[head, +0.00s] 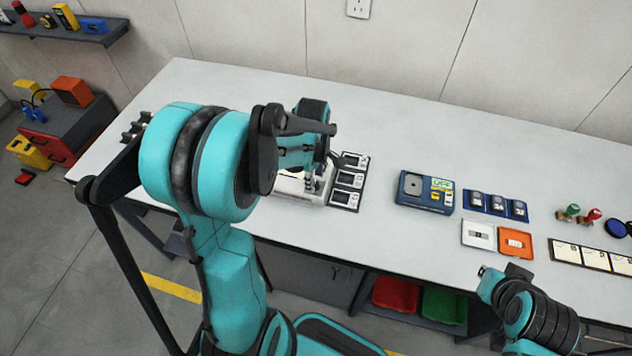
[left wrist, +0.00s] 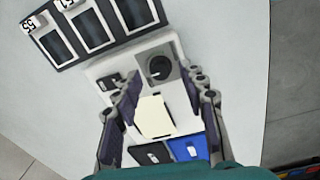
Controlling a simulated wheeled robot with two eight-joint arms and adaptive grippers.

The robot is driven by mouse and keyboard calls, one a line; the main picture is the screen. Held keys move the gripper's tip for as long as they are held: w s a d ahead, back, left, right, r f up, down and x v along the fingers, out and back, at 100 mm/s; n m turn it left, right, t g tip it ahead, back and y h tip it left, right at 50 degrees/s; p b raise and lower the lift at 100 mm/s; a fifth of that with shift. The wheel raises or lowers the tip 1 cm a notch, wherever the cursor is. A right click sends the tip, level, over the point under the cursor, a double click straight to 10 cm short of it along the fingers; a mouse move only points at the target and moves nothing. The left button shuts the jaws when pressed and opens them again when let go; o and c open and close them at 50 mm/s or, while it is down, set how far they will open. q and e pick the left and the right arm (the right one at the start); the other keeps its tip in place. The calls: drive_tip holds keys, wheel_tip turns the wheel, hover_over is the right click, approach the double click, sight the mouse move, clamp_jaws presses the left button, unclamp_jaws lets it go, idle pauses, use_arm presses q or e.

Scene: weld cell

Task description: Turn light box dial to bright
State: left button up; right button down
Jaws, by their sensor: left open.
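The light box (head: 288,187) is a white case on the bench, partly hidden by my left arm in the head view. In the left wrist view the light box (left wrist: 104,68) shows a pale panel (left wrist: 155,117), a small dark window and a round black dial (left wrist: 159,67) on a grey square plate. My left gripper (head: 318,178) is above the light box. In the left wrist view its fingers (left wrist: 162,84) are apart, with the dial between and just beyond the tips; contact is not visible. My right arm shows at the lower right, but its gripper fingers do not.
A dark rack with several framed slots (head: 346,180) stands right beside the light box. The bench is clear behind these.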

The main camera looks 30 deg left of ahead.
use_arm(q)
drive_tip(key=shift+f, duration=0.7)
clamp_jaws()
